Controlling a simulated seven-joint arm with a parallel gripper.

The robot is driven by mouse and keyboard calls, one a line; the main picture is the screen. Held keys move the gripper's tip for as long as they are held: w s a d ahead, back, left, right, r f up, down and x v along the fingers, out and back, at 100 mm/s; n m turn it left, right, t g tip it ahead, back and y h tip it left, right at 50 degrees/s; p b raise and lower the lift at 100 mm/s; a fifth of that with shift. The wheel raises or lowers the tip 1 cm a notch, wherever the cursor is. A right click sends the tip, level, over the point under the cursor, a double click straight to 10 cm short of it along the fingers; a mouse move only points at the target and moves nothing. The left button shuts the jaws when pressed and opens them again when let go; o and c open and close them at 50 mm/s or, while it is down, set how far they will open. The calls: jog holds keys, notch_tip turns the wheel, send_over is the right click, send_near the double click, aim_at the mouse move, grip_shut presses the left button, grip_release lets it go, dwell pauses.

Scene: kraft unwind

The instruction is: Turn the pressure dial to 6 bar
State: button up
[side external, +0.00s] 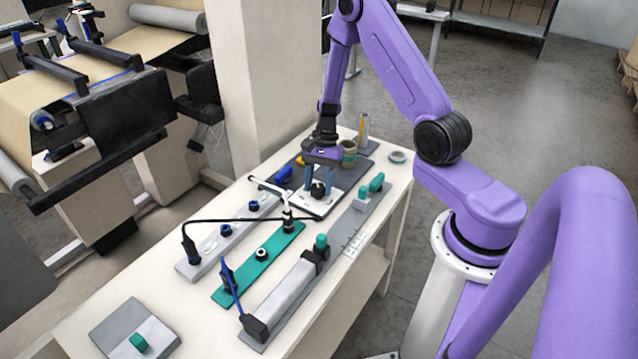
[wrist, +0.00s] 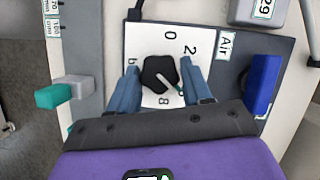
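The pressure dial is a black faceted knob (wrist: 158,73) on a white scale plate (wrist: 150,40). In the wrist view its pale pointer line aims down and right, between the visible 2 and 8. The numbers there are hidden by a finger. My gripper (wrist: 160,76) is over the dial, its blue fingers on the knob's left and right sides, closed to about its width. In the side external view my gripper (side external: 319,180) reaches down onto the dial (side external: 318,189) at the table's far part.
A blue handle (wrist: 263,84) stands right of the dial beside an "Air" label. A teal-tipped lever (wrist: 62,92) is to its left.

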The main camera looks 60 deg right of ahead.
jog(key=shift+o, duration=1.1)
jog(key=v, duration=1.7)
jog(key=shift+d+r, duration=0.15)
jog(key=shift+d, duration=0.05)
jog(key=s+a+r+n+h, duration=0.1)
jog(key=s+a+r+n, duration=0.1)
jog(key=s+a+n, duration=0.35)
jog(key=s+a+r+n+h, duration=0.2)
jog(key=a+n, duration=0.5)
jog(key=a, duration=0.3)
jog(key=s+a+n, duration=0.2)
jog(key=s+n, duration=0.5)
jog(key=s, duration=0.2)
jog(key=s+a+r+n+t, duration=0.1)
jog(key=s+a+n, duration=0.2)
jog(key=s+n, duration=0.5)
jog(key=shift+s+a+r+h, duration=0.2)
jog(key=shift+s+h, duration=0.2)
jog(key=shift+s, duration=0.1)
